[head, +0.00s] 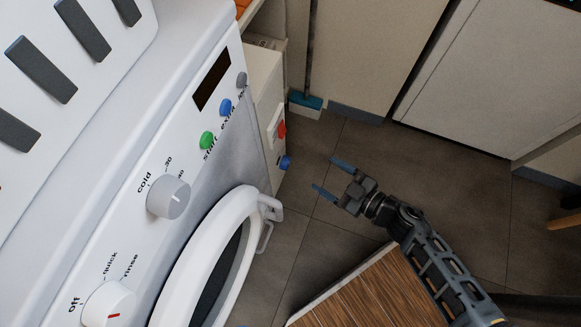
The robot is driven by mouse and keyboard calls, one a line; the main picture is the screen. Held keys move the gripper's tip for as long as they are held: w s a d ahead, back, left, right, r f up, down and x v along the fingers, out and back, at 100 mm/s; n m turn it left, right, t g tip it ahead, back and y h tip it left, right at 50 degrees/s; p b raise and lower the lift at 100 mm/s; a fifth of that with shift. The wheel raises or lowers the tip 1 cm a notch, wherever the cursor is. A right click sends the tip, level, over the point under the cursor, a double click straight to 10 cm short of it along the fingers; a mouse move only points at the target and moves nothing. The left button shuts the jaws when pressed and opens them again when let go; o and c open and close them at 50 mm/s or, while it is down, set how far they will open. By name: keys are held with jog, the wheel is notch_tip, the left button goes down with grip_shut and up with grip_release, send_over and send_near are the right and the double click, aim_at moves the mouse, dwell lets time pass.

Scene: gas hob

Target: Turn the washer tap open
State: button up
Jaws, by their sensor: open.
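A white washer (222,155) fills the left side, tilted in the picture. Beside it a pale box (262,85) carries a red round part (281,129) on a light plate and a blue knob-like part (286,162) lower down. These look like tap handles, but I cannot tell which is the washer tap or how it is turned. My gripper (324,174) is open and empty, with its blue-tipped fingers pointing left toward the blue part. A gap shows between them in the picture.
The washer's round door (224,250) stands at the lower middle, with a handle at its right edge. A wooden-topped surface (362,297) lies below my arm. Dark floor tiles (440,175) are clear on the right.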

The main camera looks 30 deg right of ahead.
aim_at(285, 163)
jog(key=w+a+f+n+g+y+b, duration=0.1)
jog(key=w+a+f+g+b, duration=0.1)
jog(key=w+f+b, duration=0.6)
jog(key=w+f, duration=0.6)
jog(key=f, duration=0.2)
jog(key=shift+a+f+y, duration=0.25)
jog(key=shift+a+y, duration=0.15)
jog(key=shift+w, duration=0.1)
jog(key=shift+g, duration=0.3)
jog(key=c, duration=1)
